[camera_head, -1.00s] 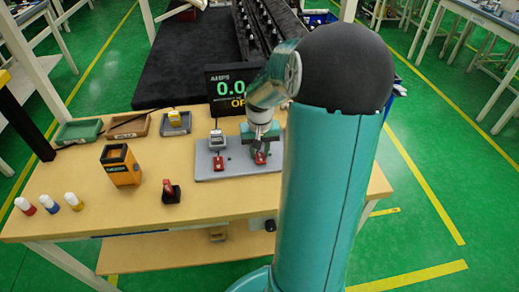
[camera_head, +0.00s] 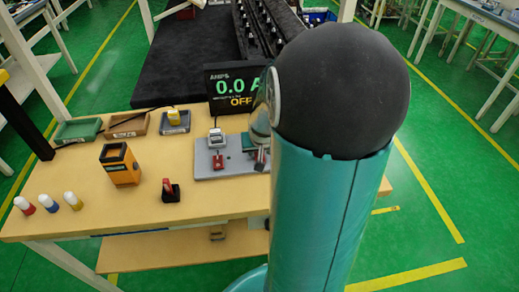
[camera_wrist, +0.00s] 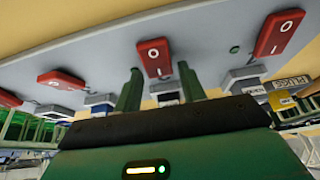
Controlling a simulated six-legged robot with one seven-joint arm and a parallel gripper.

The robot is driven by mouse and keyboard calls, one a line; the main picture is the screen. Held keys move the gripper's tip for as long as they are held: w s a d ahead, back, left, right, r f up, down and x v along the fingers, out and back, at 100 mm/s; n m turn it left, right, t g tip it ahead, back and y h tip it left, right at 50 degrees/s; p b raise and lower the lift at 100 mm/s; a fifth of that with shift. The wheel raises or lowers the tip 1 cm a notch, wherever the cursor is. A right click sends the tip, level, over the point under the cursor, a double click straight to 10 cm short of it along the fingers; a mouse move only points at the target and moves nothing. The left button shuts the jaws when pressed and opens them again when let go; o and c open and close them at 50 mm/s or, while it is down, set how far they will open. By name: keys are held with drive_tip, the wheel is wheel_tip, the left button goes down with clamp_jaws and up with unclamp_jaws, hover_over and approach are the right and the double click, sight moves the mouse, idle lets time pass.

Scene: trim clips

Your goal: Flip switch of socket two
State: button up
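A grey switch board (camera_head: 203,172) lies on the table. A red switch (camera_head: 218,160) and a white-topped plug (camera_head: 217,138) show at its left; my arm hides its right part. The wrist view shows a row of red rocker switches on the grey board (camera_wrist: 210,38): one ahead of my fingers (camera_wrist: 154,57), one to the right (camera_wrist: 279,32), one to the left (camera_wrist: 62,80). The number of socket two is not readable. My gripper (camera_wrist: 159,70) is open, its two green fingers apart, with the middle switch beyond the gap. Contact cannot be told.
A display (camera_head: 235,90) reads 0.0 A and OFF. An orange box (camera_head: 120,163), a red-handled black item (camera_head: 170,190), several capped bottles (camera_head: 50,203) and small trays (camera_head: 127,125) stand on the table (camera_head: 90,180).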

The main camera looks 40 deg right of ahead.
drive_tip(key=shift+o, duration=0.6)
drive_tip(key=v, duration=1.4)
drive_tip(key=shift+w+a, duration=0.1)
drive_tip(key=shift+a, duration=0.05)
